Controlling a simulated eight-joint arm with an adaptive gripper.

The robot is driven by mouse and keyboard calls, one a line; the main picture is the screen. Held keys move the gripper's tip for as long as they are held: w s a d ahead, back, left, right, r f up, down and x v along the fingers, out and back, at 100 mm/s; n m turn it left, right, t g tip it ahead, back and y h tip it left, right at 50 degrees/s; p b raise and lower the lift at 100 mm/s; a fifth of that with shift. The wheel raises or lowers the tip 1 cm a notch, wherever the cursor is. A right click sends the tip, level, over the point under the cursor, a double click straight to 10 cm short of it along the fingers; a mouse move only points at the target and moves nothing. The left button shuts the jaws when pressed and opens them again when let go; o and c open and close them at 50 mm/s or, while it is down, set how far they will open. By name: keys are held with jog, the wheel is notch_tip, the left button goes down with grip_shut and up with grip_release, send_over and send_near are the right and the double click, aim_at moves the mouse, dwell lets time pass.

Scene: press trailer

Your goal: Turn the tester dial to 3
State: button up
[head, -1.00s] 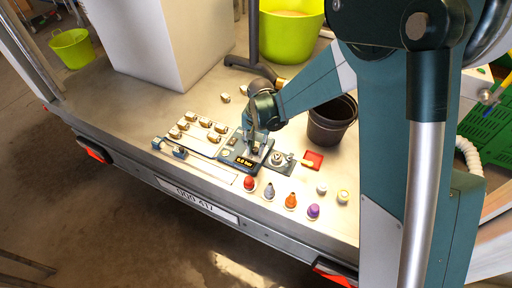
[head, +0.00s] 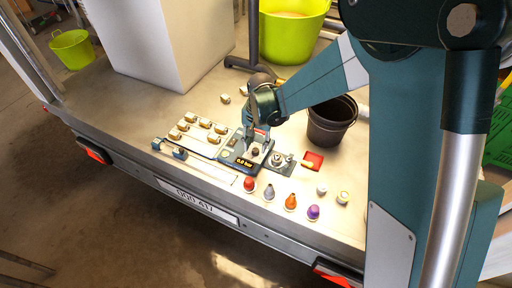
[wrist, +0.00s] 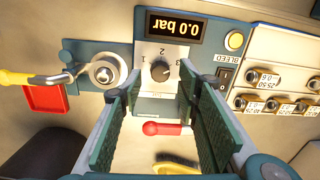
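The tester (head: 240,165) is a dark-and-grey panel on the bench with a lit display reading 0.0 bar; the display (wrist: 175,27) appears upside down in the wrist view. Its dial (wrist: 160,71) is a small dark round knob on a light plate marked 1, 2 and 3. I cannot clearly read where its pointer stands. My gripper (wrist: 160,82) is open, its green-padded fingers apart on either side of the dial in the wrist view. Whether they touch it cannot be told. In the head view my gripper (head: 257,133) is right over the tester.
A BLEED switch (wrist: 225,76) and several brass fittings (wrist: 270,104) lie right of the dial in the wrist view. A round metal fitting with a yellow-handled lever (wrist: 35,78) is at left. Several coloured caps (head: 291,201) stand along the front edge. A black bucket (head: 331,122) stands behind.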

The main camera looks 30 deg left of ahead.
aim_at(258, 150)
notch_tip(258, 150, up, 10)
jog(key=shift+d+f, duration=0.15)
jog(key=shift+d, duration=0.15)
dwell(0.5)
jog(key=d+r+t, duration=0.1)
jog(key=d+r, duration=0.4)
jog(key=d, duration=0.4)
jog(key=d+r+t+y, duration=0.1)
jog(key=d+r, duration=0.4)
jog(key=d, duration=0.5)
jog(key=d+r+t, duration=0.1)
jog(key=d+r, duration=0.4)
jog(key=d, duration=0.4)
jog(key=s+d+r+t, duration=0.1)
jog(key=s+d+t, duration=0.1)
jog(key=s+d, duration=0.6)
jog(key=s+d+r+m+t+h, duration=0.1)
jog(key=s+d, duration=0.7)
jog(key=d, duration=0.8)
jog(key=shift+d+t+h, duration=0.2)
jog(key=shift+t+h, duration=0.1)
jog(key=shift+t, duration=0.3)
